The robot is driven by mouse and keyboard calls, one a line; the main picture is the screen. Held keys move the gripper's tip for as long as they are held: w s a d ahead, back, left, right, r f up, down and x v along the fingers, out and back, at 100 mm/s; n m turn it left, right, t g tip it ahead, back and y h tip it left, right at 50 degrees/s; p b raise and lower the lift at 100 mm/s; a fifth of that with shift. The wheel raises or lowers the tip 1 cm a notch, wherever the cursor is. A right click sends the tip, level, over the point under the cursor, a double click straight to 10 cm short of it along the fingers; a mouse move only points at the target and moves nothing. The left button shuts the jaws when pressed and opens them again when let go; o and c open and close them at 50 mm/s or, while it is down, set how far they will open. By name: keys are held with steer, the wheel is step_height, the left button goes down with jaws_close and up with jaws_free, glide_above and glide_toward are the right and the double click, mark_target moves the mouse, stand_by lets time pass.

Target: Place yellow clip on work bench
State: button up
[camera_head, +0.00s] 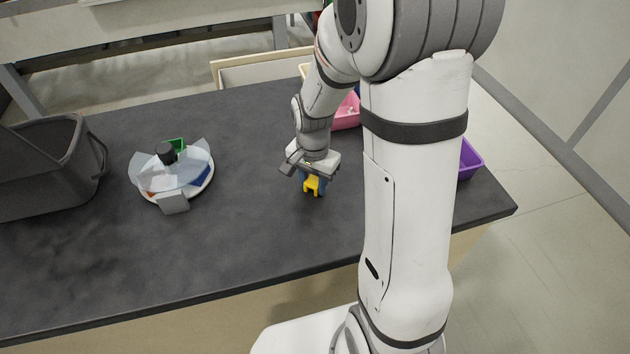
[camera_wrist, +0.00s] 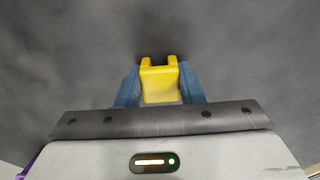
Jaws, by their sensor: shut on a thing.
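The yellow clip (camera_head: 312,184) is in my gripper (camera_head: 312,188), over the middle of the dark grey work bench (camera_head: 260,240). In the wrist view the yellow clip (camera_wrist: 160,82) sits between the two blue fingers of my gripper (camera_wrist: 160,85), with its two prongs pointing away from the palm. The gripper is shut on it. The bench top (camera_wrist: 60,60) fills the wrist view behind the clip. I cannot tell whether the clip touches the bench or hangs just above it.
A round white dish with clear panels and coloured pieces (camera_head: 172,175) stands left of my gripper. A dark grey bin (camera_head: 50,165) is at the far left. A pink bin (camera_head: 346,115) and a purple bin (camera_head: 468,160) are partly behind my arm. The bench around the clip is clear.

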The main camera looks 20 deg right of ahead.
mark_target(313, 182)
steer(key=shift+f, duration=0.2)
steer(key=o, duration=1)
steer(key=shift+c, duration=0.2)
step_height(313, 182, up, 11)
steer(key=s+r+n+t, duration=0.2)
steer(key=s+r+n, duration=0.3)
steer(key=s+n, duration=0.4)
steer(key=s+p, duration=0.1)
steer(key=s, duration=0.4)
steer(key=shift+d+r+t, duration=0.2)
steer(key=shift+d+t, duration=0.1)
steer(key=shift+d, duration=0.05)
